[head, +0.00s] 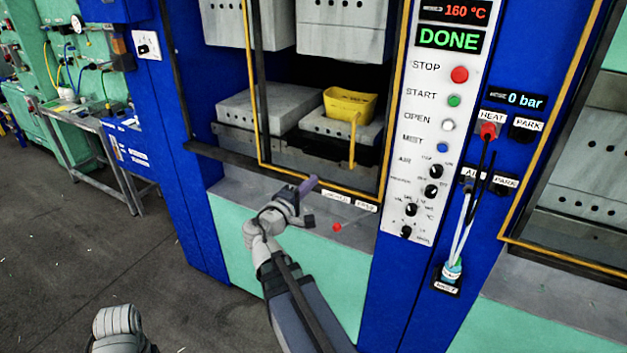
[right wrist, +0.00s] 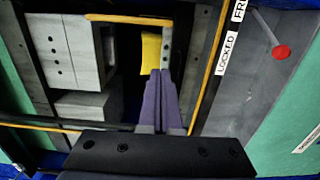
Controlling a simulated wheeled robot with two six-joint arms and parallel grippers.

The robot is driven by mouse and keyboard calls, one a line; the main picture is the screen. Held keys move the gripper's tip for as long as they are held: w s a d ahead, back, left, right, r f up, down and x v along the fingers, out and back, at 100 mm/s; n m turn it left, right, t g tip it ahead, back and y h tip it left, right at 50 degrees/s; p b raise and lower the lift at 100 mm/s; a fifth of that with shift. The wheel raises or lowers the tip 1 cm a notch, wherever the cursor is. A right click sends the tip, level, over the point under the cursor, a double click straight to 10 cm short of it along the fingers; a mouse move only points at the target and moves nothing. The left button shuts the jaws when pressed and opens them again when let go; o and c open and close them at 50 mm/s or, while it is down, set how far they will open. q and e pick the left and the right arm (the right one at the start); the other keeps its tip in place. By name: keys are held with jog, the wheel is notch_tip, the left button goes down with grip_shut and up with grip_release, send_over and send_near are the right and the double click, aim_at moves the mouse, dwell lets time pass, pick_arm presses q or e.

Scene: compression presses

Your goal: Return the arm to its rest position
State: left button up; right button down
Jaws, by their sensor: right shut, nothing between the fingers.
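My right arm reaches up from the bottom middle of the head view. Its gripper (head: 308,187) is in front of the lower edge of the press opening, with nothing held. In the right wrist view its purple fingers (right wrist: 163,100) are together and point towards the press opening. My left arm shows only as a grey rounded link at the bottom left of the head view; its fingers are out of the picture.
A yellow container (head: 350,105) sits on the right lower block in the press, behind the yellow-edged frame (head: 262,110). A red-knobbed lever (head: 337,227) is right of my gripper. The control panel (head: 425,160) reads DONE and 160 °C. Open floor lies left.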

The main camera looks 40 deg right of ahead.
jog(key=shift+a, duration=0.1)
jog(key=s+a+f+m+g+y, duration=0.25)
jog(key=a+f+y, duration=0.55)
jog(key=a+f, duration=0.9)
jog(key=s+a+f+g+y, duration=0.1)
jog(key=s+a+y, duration=0.1)
jog(key=a, duration=0.6)
jog(key=s+a+f+n+g+y, duration=0.1)
jog(key=s+a+f+y, duration=0.1)
jog(key=a, duration=0.6)
jog(key=s+a+f+n+g+y, duration=0.1)
jog(key=s+a+f+g+y, duration=0.1)
jog(key=s+a, duration=0.3)
jog(key=a+y, duration=0.1)
jog(key=a, duration=0.2)
jog(key=shift+y, duration=0.4)
jog(key=shift+s+a, duration=0.1)
